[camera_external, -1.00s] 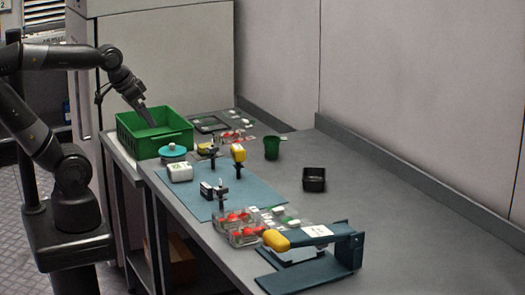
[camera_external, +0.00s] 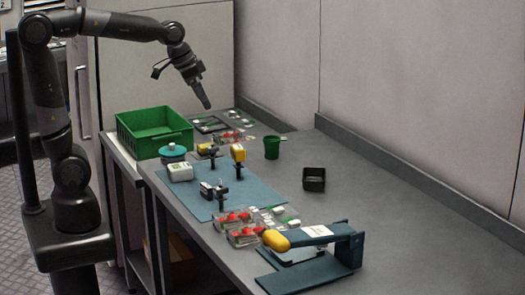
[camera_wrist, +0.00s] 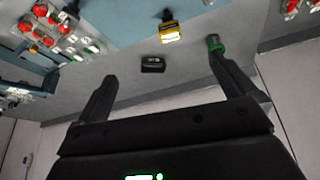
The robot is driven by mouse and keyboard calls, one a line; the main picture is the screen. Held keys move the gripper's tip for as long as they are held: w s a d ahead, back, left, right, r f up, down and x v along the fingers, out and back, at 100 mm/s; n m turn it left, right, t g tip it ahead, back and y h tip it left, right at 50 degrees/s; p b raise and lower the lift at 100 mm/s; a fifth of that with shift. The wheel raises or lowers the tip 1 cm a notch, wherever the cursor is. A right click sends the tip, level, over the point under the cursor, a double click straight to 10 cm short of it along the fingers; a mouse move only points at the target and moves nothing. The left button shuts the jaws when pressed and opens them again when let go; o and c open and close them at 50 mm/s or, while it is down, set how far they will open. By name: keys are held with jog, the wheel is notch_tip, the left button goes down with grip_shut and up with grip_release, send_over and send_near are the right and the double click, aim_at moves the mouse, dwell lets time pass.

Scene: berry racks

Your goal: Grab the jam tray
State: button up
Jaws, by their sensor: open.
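A small black tray (camera_external: 314,180) stands on the bare grey bench, right of the blue mat. The wrist view shows what looks like the same tray (camera_wrist: 152,65), with small pale lettering on its side; I cannot read it or confirm that it is the jam tray. My gripper (camera_external: 207,106) is above the far part of the bench, well to the left of this tray and higher. In the wrist view its two fingers (camera_wrist: 161,64) are spread wide with nothing between them; the tray shows beyond them, at a distance.
A green crate (camera_external: 123,132) stands at the bench's left end. A green cup (camera_external: 272,148) is near the tray. Clear punnets of red berries (camera_external: 240,231), a yellow-topped device (camera_external: 238,153) and a blue sealer (camera_external: 345,246) stand nearby. The bench right of the tray is clear.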

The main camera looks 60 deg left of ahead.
jog(key=w+d+f+m, duration=0.1)
jog(key=w+d+f, duration=0.15)
jog(key=w, duration=0.45)
jog(key=w+d+f+m, duration=0.1)
jog(key=w+d, duration=0.2)
jog(key=w, duration=0.5)
jog(key=m+g, duration=0.2)
send_over(312, 174)
jog(key=s+d, duration=0.3)
jog(key=d, duration=0.1)
notch_tip(312, 174, down, 16)
jog(key=shift+a+r, duration=0.1)
jog(key=shift+a, duration=0.05)
jog(key=shift+s+a+x, duration=0.15)
jog(key=shift+x, duration=1.2)
jog(key=shift+s+a+x, duration=0.1)
jog(key=shift+a+x, duration=0.05)
jog(key=shift+x, duration=1.2)
jog(key=shift+c, duration=0.6)
jog(key=c, duration=0.6)
